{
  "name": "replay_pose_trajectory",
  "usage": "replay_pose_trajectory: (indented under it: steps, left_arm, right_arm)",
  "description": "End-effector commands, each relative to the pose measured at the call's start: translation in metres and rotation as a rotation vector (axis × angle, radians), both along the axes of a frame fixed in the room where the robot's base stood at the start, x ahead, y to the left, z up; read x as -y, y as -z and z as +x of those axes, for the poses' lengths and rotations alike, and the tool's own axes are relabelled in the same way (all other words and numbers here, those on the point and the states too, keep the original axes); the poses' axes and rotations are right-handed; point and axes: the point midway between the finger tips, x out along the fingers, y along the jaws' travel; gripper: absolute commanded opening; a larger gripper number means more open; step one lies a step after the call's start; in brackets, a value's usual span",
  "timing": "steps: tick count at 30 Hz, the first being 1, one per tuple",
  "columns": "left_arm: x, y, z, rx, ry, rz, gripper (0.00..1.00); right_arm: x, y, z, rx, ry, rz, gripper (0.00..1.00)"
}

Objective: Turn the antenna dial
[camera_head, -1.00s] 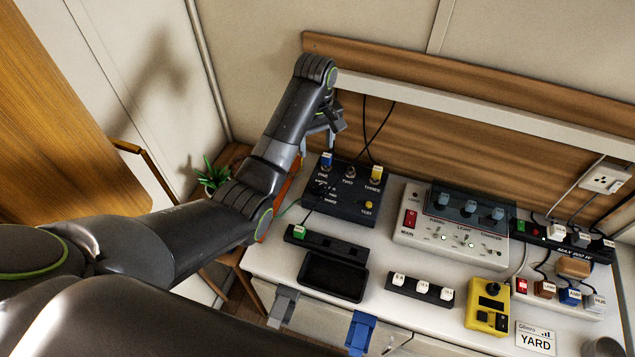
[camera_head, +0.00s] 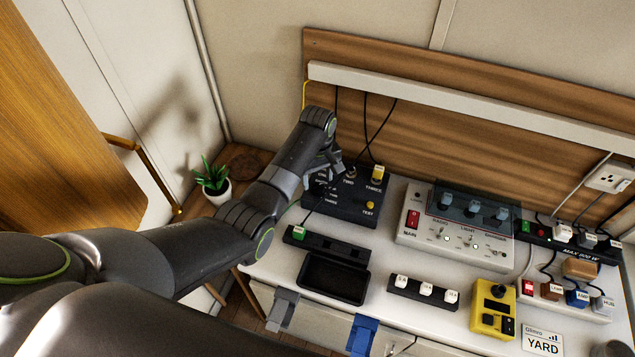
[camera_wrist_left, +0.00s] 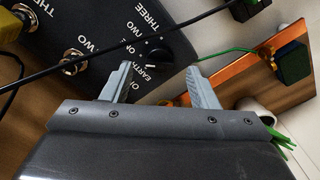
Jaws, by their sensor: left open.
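The black antenna box (camera_head: 355,210) stands at the back left of the desk, with sockets marked TWO and THREE and a yellow TEST button showing. Its dial (camera_wrist_left: 155,50) is a small black knob with a white mark, ringed by the labels EARTH, ONE, TWO and THREE in the left wrist view. In the head view my arm hides the dial. My left gripper (camera_wrist_left: 160,78) is open and empty, its two fingers apart just short of the dial; contact is not visible. In the head view the gripper (camera_head: 328,168) is over the box's left side.
A black cable crosses the left wrist view in front of the box. A potted plant (camera_head: 213,182) stands left of my arm. A switch unit (camera_head: 455,235) and black tray (camera_head: 333,280) are nearby.

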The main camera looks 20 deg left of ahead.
Motion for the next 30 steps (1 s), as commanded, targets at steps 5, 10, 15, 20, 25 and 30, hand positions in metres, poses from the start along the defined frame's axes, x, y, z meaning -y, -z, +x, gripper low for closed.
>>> replay_pose_trajectory:
  steps: [5,10,15,20,25,30]
  left_arm:
    - [0.000,0.021,0.000,-0.001,0.000,0.000,0.54]
    - [0.000,0.029,0.000,0.000,0.000,0.000,0.54]
    - [0.000,0.030,0.000,0.001,0.000,0.000,0.54]
    - [0.000,0.030,0.000,0.001,0.000,-0.001,0.49]
    - [0.000,0.030,0.000,0.001,0.000,-0.001,0.26]
    - [0.000,0.030,0.000,0.001,0.000,-0.001,0.09]
  right_arm:
    - [0.000,0.001,0.000,0.000,0.000,0.000,0.36]
    - [-0.001,0.001,0.000,-0.001,0.001,0.001,0.36]
    - [-0.003,0.001,0.000,-0.001,0.001,0.003,0.36]
    - [-0.004,0.001,0.000,-0.001,0.002,0.004,0.36]
    - [-0.004,0.001,0.000,-0.001,0.002,0.004,0.36]
    - [-0.004,0.001,-0.001,-0.001,0.002,0.004,0.36]
